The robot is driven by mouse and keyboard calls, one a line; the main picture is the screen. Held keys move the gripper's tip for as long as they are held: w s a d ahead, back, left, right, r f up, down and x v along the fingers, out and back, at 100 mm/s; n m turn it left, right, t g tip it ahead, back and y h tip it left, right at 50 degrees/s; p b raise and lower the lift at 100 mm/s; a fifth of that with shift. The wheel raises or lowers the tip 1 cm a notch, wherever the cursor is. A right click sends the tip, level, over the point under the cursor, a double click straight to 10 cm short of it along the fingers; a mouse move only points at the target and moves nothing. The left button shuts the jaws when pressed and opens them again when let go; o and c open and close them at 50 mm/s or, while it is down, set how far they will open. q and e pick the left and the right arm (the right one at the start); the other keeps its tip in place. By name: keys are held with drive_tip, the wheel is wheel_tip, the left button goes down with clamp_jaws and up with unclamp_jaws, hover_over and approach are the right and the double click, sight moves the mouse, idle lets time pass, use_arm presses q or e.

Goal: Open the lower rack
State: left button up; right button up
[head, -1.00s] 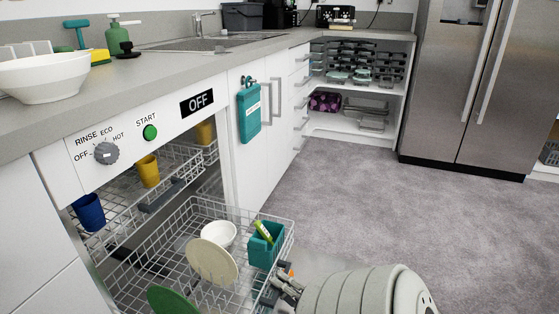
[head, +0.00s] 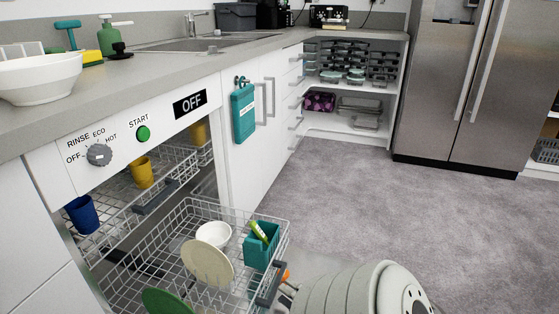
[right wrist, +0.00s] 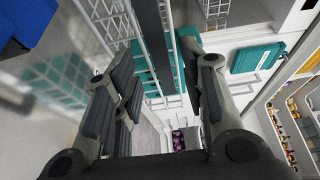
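The lower rack (head: 165,240) of the dishwasher is pulled well out from under the upper rack. It holds a white bowl (head: 213,235), a cream plate (head: 207,263), a green plate (head: 167,302) and a teal cutlery basket (head: 261,247). Its dark handle (head: 270,286) is on the front side. My right gripper (head: 286,291) is just in front of this handle, mostly hidden by my arm. In the right wrist view my right gripper (right wrist: 160,72) has its fingers spread, with a dark bar (right wrist: 152,35) between or beyond them; contact is unclear. My left gripper is out of view.
The upper rack (head: 180,180) is partly out, with a blue cup (head: 82,214) and a yellow cup (head: 141,172). White cabinets (head: 248,165) stand to the right of the dishwasher. The grey floor (head: 370,200) is clear up to the fridge (head: 460,90).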

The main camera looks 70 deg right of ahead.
drive_tip(key=v, duration=0.7)
idle(0.5)
